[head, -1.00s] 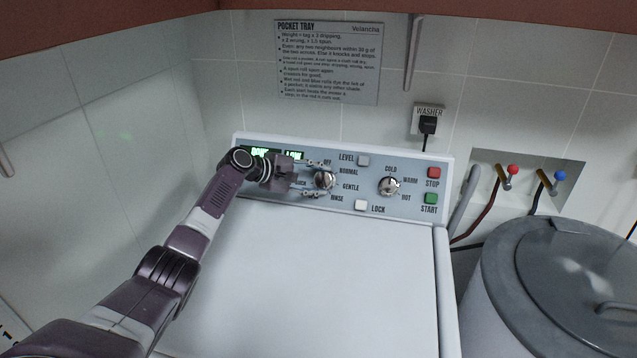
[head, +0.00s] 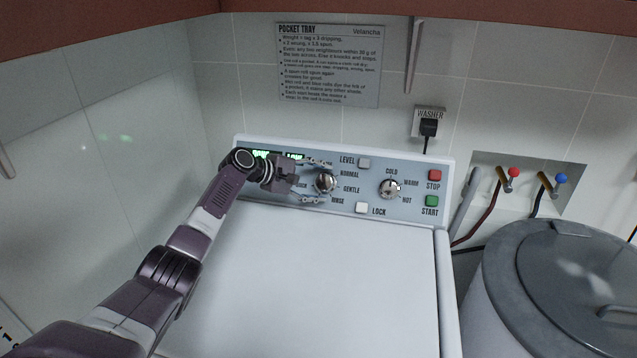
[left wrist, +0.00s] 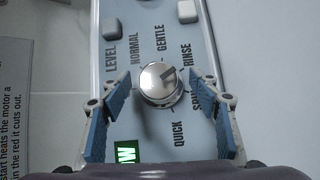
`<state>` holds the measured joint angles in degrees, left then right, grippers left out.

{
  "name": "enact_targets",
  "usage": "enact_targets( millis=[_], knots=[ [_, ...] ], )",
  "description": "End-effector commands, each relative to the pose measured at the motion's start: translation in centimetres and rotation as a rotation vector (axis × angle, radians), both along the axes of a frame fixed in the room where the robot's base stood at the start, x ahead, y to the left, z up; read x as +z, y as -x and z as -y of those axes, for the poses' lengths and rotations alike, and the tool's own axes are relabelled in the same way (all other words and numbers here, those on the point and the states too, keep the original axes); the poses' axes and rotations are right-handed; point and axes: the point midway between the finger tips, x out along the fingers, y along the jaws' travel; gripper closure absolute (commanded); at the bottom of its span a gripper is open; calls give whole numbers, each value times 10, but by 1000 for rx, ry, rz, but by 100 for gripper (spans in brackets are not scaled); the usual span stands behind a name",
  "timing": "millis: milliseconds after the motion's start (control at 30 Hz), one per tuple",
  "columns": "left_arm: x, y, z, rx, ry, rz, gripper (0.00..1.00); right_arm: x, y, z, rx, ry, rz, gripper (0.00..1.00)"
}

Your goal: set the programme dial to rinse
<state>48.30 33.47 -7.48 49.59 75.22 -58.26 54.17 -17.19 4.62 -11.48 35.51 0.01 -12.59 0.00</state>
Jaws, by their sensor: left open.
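The programme dial (head: 325,182) is a round silver knob on the washer's control panel, with labels such as NORMAL, GENTLE, RINSE and QUICK around it. In the left wrist view the dial (left wrist: 160,84) has a dark pointer mark aimed up and right, toward the RINSE label (left wrist: 187,55). My left gripper (head: 316,181) is open at the dial. In the left wrist view its blue-padded fingers stand on either side of the knob, with a gap on each side. The fingers partly cover some labels. My right gripper is not in view.
Right of the dial are the temperature knob (head: 390,188), the red STOP button (head: 434,175) and the green START button (head: 431,201). LEVEL (head: 364,163) and LOCK (head: 361,208) buttons sit close by. The white washer lid (head: 320,275) below is clear.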

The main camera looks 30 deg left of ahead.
Motion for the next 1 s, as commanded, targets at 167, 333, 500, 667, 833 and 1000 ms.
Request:
enact_targets(
  millis=[167, 333, 500, 667, 833, 1000],
  knots=[
    [5, 7, -6, 2, -1, 2, 44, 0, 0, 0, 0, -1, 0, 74],
    [16, 26, -16, 1, -5, 1, 44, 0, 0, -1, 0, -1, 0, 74],
    [33, 53, -31, 2, -5, 0, 44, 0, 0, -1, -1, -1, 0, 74],
    [47, 76, -43, 0, -3, 0, 44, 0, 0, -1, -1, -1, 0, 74],
    [55, 89, -50, -1, -1, -1, 44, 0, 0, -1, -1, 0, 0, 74],
    [57, 92, -51, 0, 0, -1, 44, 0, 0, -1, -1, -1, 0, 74]
  ],
)
